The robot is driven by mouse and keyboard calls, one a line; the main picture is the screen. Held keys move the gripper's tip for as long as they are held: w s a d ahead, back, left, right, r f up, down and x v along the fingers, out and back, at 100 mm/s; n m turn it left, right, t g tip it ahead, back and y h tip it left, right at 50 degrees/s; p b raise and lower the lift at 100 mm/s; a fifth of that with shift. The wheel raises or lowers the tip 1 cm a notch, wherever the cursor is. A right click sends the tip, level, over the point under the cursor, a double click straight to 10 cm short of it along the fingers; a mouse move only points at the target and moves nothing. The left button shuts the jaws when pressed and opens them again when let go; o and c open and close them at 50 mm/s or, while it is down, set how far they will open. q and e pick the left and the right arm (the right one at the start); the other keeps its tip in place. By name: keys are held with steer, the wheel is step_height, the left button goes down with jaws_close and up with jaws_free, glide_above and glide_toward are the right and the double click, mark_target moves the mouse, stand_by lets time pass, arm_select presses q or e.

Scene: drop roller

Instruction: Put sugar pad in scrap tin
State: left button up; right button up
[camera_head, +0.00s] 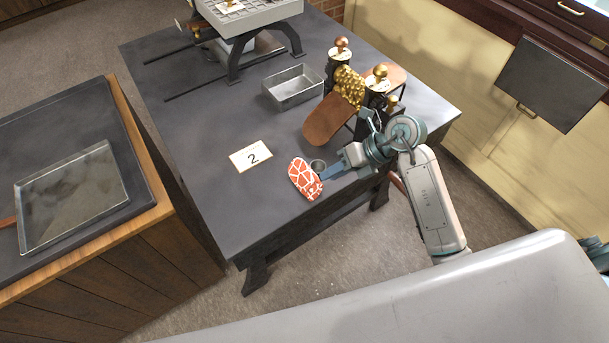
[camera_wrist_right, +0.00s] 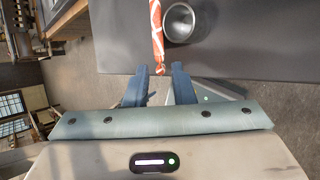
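The sugar pad (camera_head: 304,179), orange-red with white lines, is at the front edge of the dark table. It appears as a narrow strip in the right wrist view (camera_wrist_right: 157,35). My right gripper (camera_head: 323,177) is at the pad's right side. In the right wrist view its two blue fingers (camera_wrist_right: 160,70) stand apart, with the pad's near end at the gap between their tips and space visible beside it. The rectangular metal tin (camera_head: 270,90), which I take as the scrap tin, stands open farther back and looks empty. My left gripper is out of view.
A small round metal cup (camera_head: 318,165) stands close beside the pad, also in the right wrist view (camera_wrist_right: 180,22). The brass roller (camera_head: 349,86) with copper-coloured plates is behind my right gripper. A card marked 2 (camera_head: 251,156) lies left of the pad. The table's left front is clear.

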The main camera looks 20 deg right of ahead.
mark_target(315, 179)
steer(key=shift+a+f, duration=0.35)
steer(key=shift+a, duration=0.05)
steer(key=shift+w+a+f+p, duration=0.1)
steer(key=shift+w+a+p, duration=0.05)
steer(key=shift+p, duration=0.15)
steer(key=p+x, duration=0.2)
steer(key=x, duration=0.2)
steer(key=shift+w+a, duration=0.15)
steer(key=shift+w, duration=0.1)
steer(key=shift+a+f, duration=0.1)
steer(key=shift+f, duration=0.15)
jaws_close()
